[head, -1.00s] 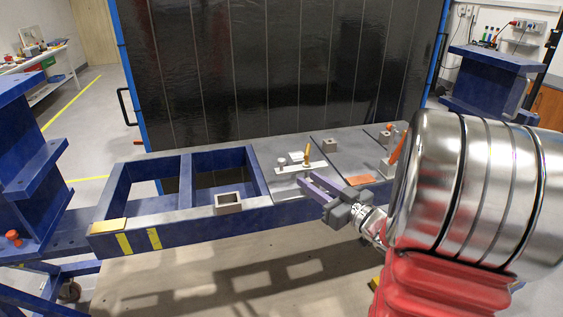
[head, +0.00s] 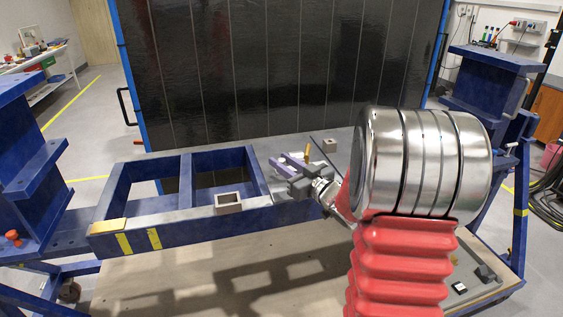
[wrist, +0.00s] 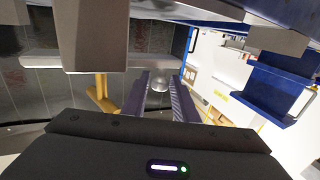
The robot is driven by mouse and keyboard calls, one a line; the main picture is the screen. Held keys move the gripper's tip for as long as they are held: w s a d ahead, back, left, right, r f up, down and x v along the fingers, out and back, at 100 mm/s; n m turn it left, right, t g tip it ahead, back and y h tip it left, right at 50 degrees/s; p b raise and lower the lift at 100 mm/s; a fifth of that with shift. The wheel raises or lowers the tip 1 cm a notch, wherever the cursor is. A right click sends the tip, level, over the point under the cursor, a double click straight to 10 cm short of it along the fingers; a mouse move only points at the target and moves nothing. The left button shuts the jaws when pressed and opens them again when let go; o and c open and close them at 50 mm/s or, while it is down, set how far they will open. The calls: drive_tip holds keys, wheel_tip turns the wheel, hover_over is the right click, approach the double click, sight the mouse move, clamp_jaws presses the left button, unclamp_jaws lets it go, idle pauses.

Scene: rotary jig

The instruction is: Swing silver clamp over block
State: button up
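The silver clamp is a flat silver bar (wrist: 150,61) with a round knob (wrist: 160,82), seen ahead of my fingers in the wrist view. Its yellow-orange handle (wrist: 101,94) stands beside it and also shows in the head view (head: 307,153); my gripper hides most of the bar there. My gripper (head: 281,161) is open, with its two purple-grey fingers (wrist: 166,100) apart and pointing toward the knob, which shows between their tips. I cannot tell whether they touch it. A small hollow grey block (head: 330,145) stands on the plate right of the handle.
A second hollow grey block (head: 228,203) sits on the front beam of the blue frame (head: 125,236). A dark panel (head: 270,70) stands behind. A large grey-brown part (wrist: 95,35) fills the upper left of the wrist view, close to the camera.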

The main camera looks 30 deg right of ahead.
drive_tip(key=shift+w+a, duration=0.1)
drive_tip(key=shift+w, duration=0.3)
clamp_jaws()
